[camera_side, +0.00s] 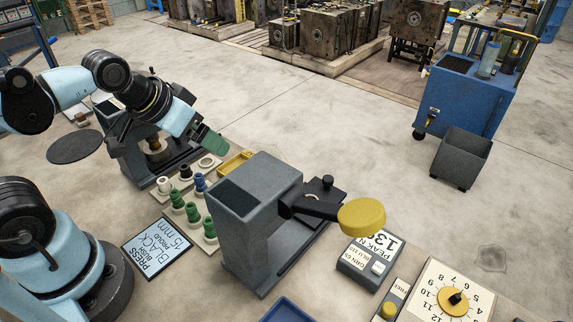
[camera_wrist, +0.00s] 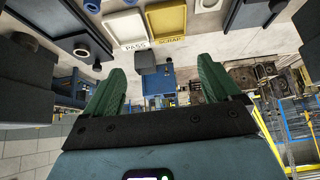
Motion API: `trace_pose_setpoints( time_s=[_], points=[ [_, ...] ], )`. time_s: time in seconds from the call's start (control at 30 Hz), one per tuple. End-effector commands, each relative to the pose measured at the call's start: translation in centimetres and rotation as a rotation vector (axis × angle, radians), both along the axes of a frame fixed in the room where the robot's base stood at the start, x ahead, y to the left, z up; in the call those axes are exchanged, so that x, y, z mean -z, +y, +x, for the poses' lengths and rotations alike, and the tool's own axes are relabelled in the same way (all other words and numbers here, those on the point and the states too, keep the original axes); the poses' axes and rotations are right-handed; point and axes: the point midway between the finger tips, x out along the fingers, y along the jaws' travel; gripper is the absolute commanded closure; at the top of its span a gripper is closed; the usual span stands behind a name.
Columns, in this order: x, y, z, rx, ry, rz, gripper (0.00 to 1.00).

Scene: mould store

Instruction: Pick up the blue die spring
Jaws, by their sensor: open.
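The blue die spring (camera_side: 200,184) stands upright on a pale plate in the side view, among green springs (camera_side: 193,212) and a black piece (camera_side: 186,172). In the wrist view, a small blue piece (camera_wrist: 92,6) is at the top edge; I cannot tell whether it is the spring. My gripper (camera_side: 214,143) has green fingers and is above and slightly right of the spring, apart from it. In the wrist view, the fingers of my gripper (camera_wrist: 160,88) are spread wide with nothing between them.
A grey press (camera_side: 240,215) with a yellow-ended lever (camera_side: 362,217) stands right of the springs. A yellow tray (camera_side: 235,163) lies behind them; in the wrist view, a white tray (camera_wrist: 127,28) reads PASS and a yellow one reads SCRAP.

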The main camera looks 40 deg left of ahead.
Motion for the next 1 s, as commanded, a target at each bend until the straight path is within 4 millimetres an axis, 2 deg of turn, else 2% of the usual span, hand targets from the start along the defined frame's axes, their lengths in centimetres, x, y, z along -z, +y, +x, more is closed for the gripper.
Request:
trace_pose_setpoints(
  time_s=[0.03, 0.23, 0.57, 0.67, 0.9, 1.0],
  points=[
    [0.0, -0.1, 0.1, 0.003, -0.016, 0.007, 0.18],
    [0.0, 0.0, 0.2, 0.002, -0.022, 0.01, 0.49],
    [0.0, -0.3, 0.1, 0.034, 0.0, 0.02, 0.49],
    [0.2, -1.1, -0.3, 0.148, 0.065, 0.054, 0.49],
    [0.1, -4.0, -2.3, 0.583, 0.253, 0.126, 0.49],
    [0.0, -4.8, -2.9, 0.71, 0.292, 0.134, 0.49]
  ],
)
